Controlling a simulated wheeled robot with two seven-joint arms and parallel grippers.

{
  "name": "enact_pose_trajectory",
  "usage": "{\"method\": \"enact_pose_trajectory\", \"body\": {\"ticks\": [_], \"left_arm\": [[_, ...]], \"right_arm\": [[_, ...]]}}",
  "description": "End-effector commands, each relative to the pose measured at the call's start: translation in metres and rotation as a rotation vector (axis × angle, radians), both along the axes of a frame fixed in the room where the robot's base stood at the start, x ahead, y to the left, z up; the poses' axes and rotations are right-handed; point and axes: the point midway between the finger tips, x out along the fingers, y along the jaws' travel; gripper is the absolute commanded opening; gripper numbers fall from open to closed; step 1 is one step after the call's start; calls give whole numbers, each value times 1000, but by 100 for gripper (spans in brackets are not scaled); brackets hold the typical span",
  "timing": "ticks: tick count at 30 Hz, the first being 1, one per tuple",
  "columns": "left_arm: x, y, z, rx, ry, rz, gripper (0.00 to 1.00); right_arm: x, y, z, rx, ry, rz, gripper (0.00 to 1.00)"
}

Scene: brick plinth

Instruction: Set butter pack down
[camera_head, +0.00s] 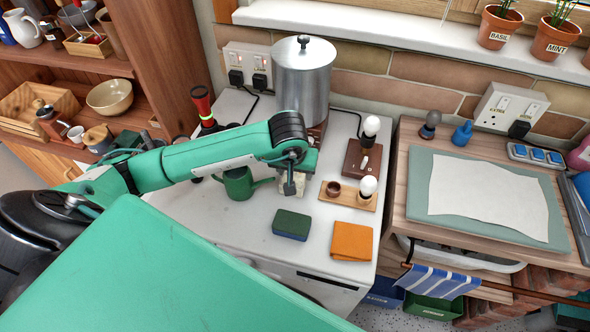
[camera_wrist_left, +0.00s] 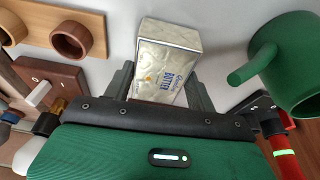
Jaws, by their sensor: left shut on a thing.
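The butter pack (camera_wrist_left: 168,52) is a pale, cream-coloured box with "BUTTER" lettering in the left wrist view. My left gripper (camera_wrist_left: 160,85) is shut on it, with one dark finger on each side. In the head view my left gripper (camera_head: 291,186) points down over the white worktop, and it hides most of the pack. I cannot tell whether the pack touches the worktop. My right gripper is not in view.
A green sponge (camera_head: 291,225) and an orange cloth (camera_head: 352,241) lie in front. Clear white worktop (camera_head: 245,230) shows front left.

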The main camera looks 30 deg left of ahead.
Motion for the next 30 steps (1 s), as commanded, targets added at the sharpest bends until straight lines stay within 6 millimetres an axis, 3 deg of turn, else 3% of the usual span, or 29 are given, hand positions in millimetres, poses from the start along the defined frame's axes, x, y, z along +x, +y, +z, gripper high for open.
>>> {"method": "enact_pose_trajectory", "body": {"ticks": [8, 9, 12, 24, 30], "left_arm": [[0, 0, -4, 0, -1, 0, 26], [0, 0, -3, 0, 0, 0, 64], [0, 0, -3, 0, 0, 0, 79], [0, -1, 3, -1, -1, 0, 79], [-8, -3, 36, 0, -7, -1, 79]], "right_arm": [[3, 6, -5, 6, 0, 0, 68], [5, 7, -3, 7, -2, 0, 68], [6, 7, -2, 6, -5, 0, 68], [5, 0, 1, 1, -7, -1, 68], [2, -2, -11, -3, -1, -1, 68]]}}
